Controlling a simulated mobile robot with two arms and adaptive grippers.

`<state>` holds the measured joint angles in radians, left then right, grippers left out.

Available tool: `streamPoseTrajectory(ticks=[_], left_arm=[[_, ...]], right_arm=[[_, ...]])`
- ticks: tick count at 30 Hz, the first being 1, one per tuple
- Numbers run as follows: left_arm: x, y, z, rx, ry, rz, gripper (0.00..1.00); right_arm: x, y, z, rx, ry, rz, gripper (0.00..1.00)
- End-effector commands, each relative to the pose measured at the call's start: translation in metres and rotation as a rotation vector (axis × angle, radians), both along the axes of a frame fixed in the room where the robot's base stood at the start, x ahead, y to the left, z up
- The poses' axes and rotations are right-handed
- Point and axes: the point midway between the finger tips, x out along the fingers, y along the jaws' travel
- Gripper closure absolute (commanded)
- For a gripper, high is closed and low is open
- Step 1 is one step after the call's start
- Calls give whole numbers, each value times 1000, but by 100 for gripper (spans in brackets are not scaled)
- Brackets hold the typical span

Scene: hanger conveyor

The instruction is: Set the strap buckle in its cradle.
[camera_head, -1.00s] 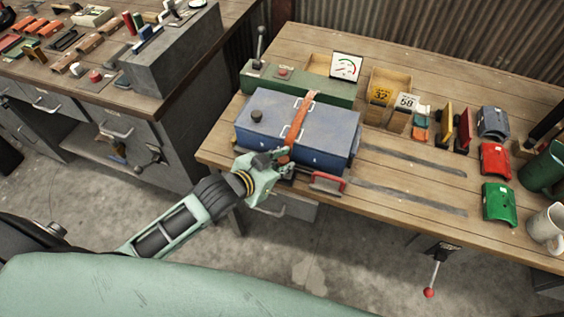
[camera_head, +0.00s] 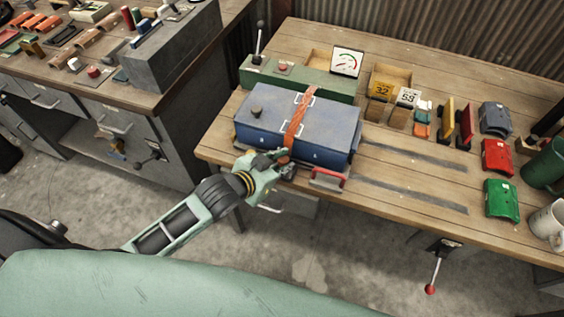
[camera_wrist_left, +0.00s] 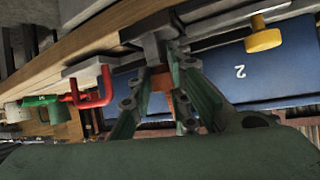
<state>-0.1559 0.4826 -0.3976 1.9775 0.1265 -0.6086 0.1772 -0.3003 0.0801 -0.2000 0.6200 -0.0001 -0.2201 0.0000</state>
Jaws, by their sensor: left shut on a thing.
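A blue box (camera_head: 257,124) lies on the wooden bench with an orange strap (camera_head: 299,118) running over its lid and down its front. My left gripper (camera_head: 284,162) is at the box's front lower edge, shut on the strap's lower end. The strap (camera_wrist_left: 159,82) also shows between the fingers in the left wrist view. A grey metal piece (camera_wrist_left: 154,48) sits just beyond the fingertips; I cannot tell whether it is the buckle or the cradle. The buckle is not clearly visible; fingers and strap hide that spot. My right gripper is out of view.
A red handle (camera_head: 328,178) stands just right of the gripper at the bench edge; it also shows in the wrist view (camera_wrist_left: 99,91). A green housing (camera_head: 318,89) is behind the box. Dark rails (camera_head: 410,157) run right across clear bench top.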

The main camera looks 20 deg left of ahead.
Motion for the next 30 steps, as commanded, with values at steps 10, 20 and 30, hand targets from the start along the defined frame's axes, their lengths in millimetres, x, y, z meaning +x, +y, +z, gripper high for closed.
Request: streamPoseTrajectory(ticks=[10, 20, 30], left_arm=[[0, 0, 1, 0, -1, 0, 61], [-2, 1, 0, 0, 1, 0, 61], [-45, 17, 26, 1, 3, -1, 61]], right_arm=[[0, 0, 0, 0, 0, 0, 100], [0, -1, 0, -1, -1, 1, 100], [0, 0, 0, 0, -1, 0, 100]])
